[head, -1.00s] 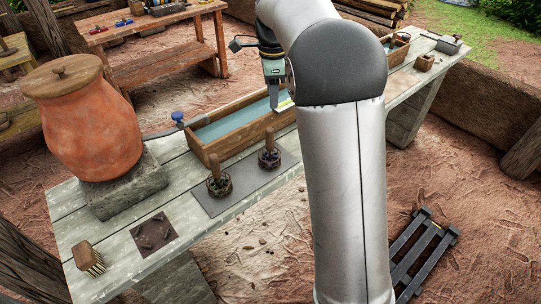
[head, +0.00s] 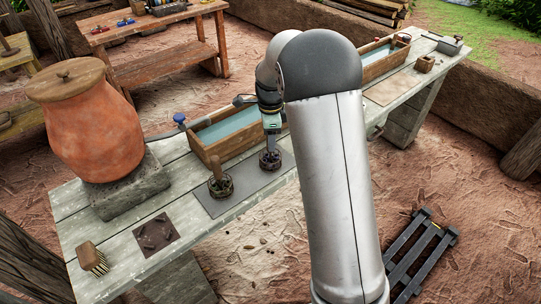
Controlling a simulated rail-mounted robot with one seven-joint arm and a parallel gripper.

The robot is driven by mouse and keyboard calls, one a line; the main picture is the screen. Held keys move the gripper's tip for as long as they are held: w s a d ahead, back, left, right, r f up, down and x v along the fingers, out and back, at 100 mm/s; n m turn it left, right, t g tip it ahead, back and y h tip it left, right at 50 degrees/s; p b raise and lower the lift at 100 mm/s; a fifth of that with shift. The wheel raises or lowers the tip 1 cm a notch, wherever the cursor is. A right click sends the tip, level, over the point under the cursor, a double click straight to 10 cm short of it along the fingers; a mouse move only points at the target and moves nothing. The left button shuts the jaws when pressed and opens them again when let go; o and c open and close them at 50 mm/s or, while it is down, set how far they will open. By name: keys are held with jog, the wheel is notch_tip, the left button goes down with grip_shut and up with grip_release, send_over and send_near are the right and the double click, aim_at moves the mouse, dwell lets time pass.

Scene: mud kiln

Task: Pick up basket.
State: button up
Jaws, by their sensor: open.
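Two small dark round baskets with upright wooden handles stand on a grey mat (head: 240,192) on the workbench. The left basket (head: 221,187) shows clearly. The right basket (head: 270,160) stands a little farther back, and its handle is hidden by my gripper (head: 270,146). My gripper points down right at the right basket's handle, its jaws open. Whether the handle is between the fingers or behind them cannot be told from this view.
A wooden trough of water (head: 232,132) lies just behind the baskets. A second trough (head: 385,60) is at far right.

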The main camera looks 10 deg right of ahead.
jog(key=shift+f, duration=0.15)
grip_shut()
